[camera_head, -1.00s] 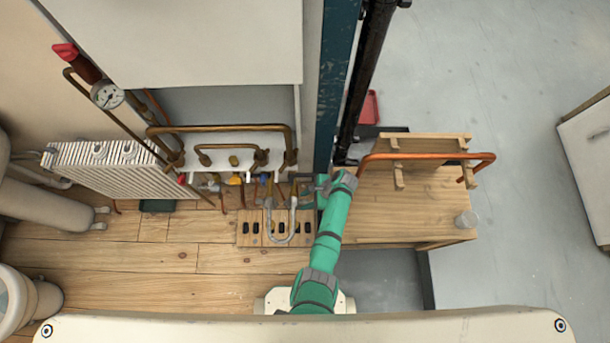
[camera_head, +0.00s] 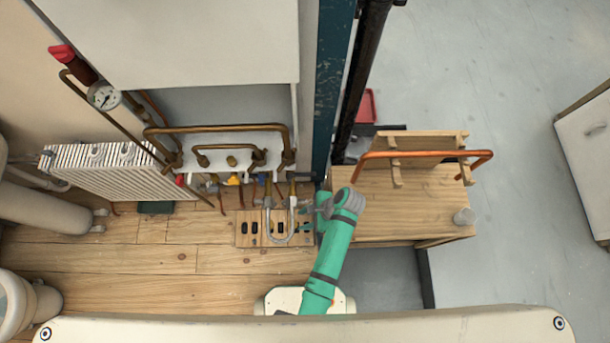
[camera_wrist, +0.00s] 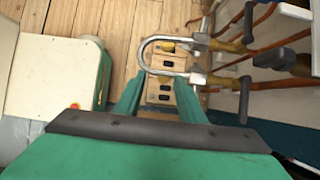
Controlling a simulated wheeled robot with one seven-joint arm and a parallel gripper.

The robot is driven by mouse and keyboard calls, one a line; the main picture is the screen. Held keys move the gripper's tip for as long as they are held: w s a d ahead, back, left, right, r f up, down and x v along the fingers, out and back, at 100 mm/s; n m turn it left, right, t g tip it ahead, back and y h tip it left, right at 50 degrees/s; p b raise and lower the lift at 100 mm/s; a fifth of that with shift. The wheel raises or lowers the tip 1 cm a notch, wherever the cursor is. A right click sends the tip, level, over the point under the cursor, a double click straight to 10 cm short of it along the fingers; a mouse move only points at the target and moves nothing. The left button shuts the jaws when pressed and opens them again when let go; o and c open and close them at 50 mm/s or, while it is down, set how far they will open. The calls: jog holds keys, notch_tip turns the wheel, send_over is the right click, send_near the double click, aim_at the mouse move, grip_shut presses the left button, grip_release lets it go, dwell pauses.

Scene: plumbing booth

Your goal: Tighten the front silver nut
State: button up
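A silver U-shaped hose (camera_head: 280,238) hangs below the pipe panel; it also shows ahead of my fingers in the wrist view (camera_wrist: 147,50). Its two ends have silver nuts: one (camera_wrist: 197,78) is nearer to my fingers, the other (camera_wrist: 201,40) is farther off. In the head view the right-hand nut (camera_head: 293,202) is small. The nearer nut lies just beyond and right of the right fingertip; contact cannot be told. In the head view my gripper (camera_head: 309,207) is beside the hose's right leg.
Dark valve handles (camera_wrist: 245,98) and copper pipes stand close on the right in the wrist view. A slotted wooden board (camera_head: 255,228) lies under the hose. A wooden bench (camera_head: 400,215) with a copper pipe (camera_head: 425,154) stands right. A blue post (camera_head: 331,90) rises behind.

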jog(key=shift+s+r, duration=0.3)
jog(key=shift+s, duration=0.3)
jog(key=shift+s+r, duration=0.25)
jog(key=shift+s, duration=0.4)
jog(key=shift+s+r, duration=0.3)
jog(key=shift+s, duration=0.3)
